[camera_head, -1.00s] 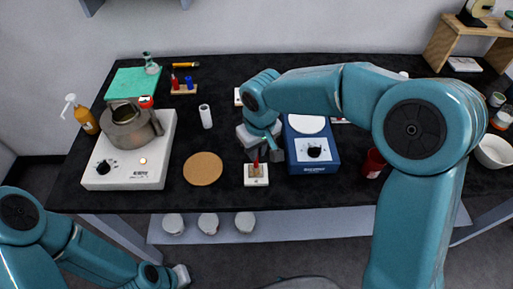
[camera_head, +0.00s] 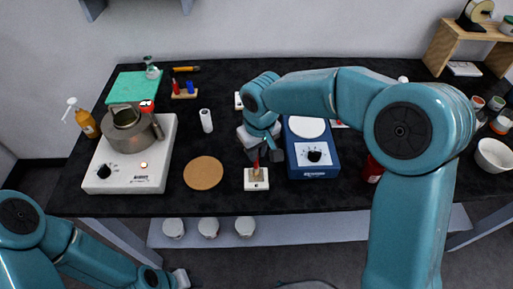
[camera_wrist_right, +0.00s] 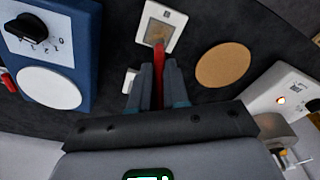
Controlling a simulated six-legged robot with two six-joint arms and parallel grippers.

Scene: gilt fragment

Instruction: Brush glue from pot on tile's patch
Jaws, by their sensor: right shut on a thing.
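A small white tile (camera_head: 257,185) lies near the table's front edge. In the right wrist view the tile (camera_wrist_right: 175,17) has a grey-brown patch (camera_wrist_right: 153,29) in its middle. My right gripper (camera_head: 265,154) is above the tile, shut on the red-handled brush (camera_head: 256,164). In the right wrist view the gripper's fingers (camera_wrist_right: 158,85) hold the brush (camera_wrist_right: 159,62), with its tan bristles over the patch; I cannot tell whether they touch. The metal pot (camera_head: 128,139) stands on the white hot plate (camera_head: 128,184) at the left. My left gripper (camera_head: 181,278) is low, away from the table; its jaws are unclear.
A round cork mat (camera_head: 203,172) lies left of the tile. A blue device with a white round top (camera_head: 314,169) stands close on the right. A white cylinder (camera_head: 206,121) and a pump bottle (camera_head: 86,122) stand farther left.

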